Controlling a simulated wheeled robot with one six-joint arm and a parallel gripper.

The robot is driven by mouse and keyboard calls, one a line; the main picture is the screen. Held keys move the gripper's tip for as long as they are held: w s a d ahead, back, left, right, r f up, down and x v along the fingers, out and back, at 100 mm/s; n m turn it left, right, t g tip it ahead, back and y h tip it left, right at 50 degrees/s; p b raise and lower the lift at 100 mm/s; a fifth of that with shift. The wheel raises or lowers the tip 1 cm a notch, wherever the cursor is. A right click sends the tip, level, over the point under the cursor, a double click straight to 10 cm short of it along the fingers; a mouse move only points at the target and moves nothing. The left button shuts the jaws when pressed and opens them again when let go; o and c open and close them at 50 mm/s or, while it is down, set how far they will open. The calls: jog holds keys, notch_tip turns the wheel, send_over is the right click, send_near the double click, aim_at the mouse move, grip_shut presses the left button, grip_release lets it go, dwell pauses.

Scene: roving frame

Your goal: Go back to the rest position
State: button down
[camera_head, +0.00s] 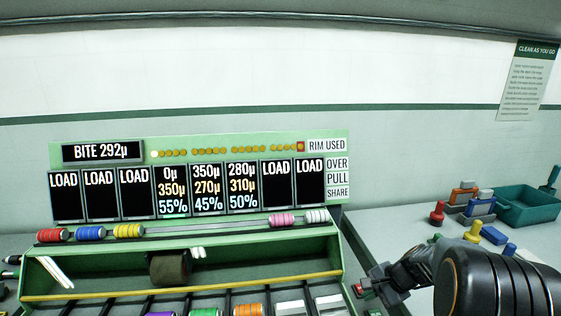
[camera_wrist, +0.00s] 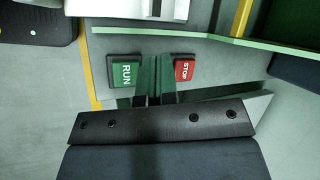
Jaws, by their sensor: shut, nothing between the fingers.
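My gripper (camera_head: 372,284) is at the lower right of the head view, beside the right end of the green machine (camera_head: 340,250). In the wrist view my gripper (camera_wrist: 156,75) is shut and empty. Its fingers are between a green RUN button (camera_wrist: 125,70) on the left and a red STOP button (camera_wrist: 184,70) on the right. I cannot tell whether the fingertips touch the panel. The red button (camera_head: 359,290) also shows by the gripper in the head view. No rest position is marked in either view.
The machine's display panel (camera_head: 195,190) stands at the back. Colored spools (camera_head: 90,233) sit on its rail, with a dark roller (camera_head: 169,268) below. On the right counter are a teal bin (camera_head: 525,210), a red knobbed piece (camera_head: 437,213) and a yellow one (camera_head: 473,232).

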jog(key=s+a+r+n+h, duration=0.2)
jog(key=s+a+r+n, duration=0.2)
jog(key=s+r+n, duration=0.1)
jog(key=s+a+r+n+t+h, duration=0.1)
jog(key=s+a+r+n+h, duration=0.2)
jog(key=s, duration=0.7)
notch_tip(320, 180, up, 3)
jog(key=a+n, duration=0.2)
jog(key=n, duration=0.2)
jog(key=shift+a+n, duration=0.25)
jog(key=shift+n, duration=0.05)
